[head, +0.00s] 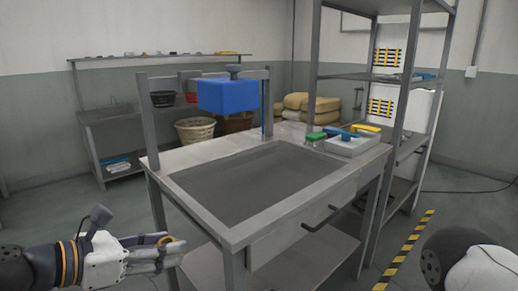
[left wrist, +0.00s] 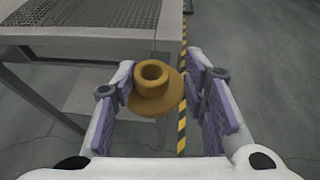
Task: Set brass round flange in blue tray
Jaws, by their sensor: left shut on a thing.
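The brass round flange (left wrist: 152,90), a disc with a raised hollow hub, sits between the finger pads of my left gripper (left wrist: 165,95) in the left wrist view. The gripper is shut on it. In the head view my left gripper (head: 160,252) is at the lower left, outside the table's near left edge, with part of the flange (head: 172,240) showing at its fingertips. A blue box-shaped thing (head: 228,96) is up at the grey frame behind the table; I cannot tell whether it is the blue tray. My right gripper is out of view.
The grey table (head: 236,234) has a wide recessed basin (head: 250,180). A pale tray (head: 350,148) with green, blue and yellow things stands at its back right corner. A tall shelf rack (head: 398,90) stands to the right. Grey posts rise from the table's left and back.

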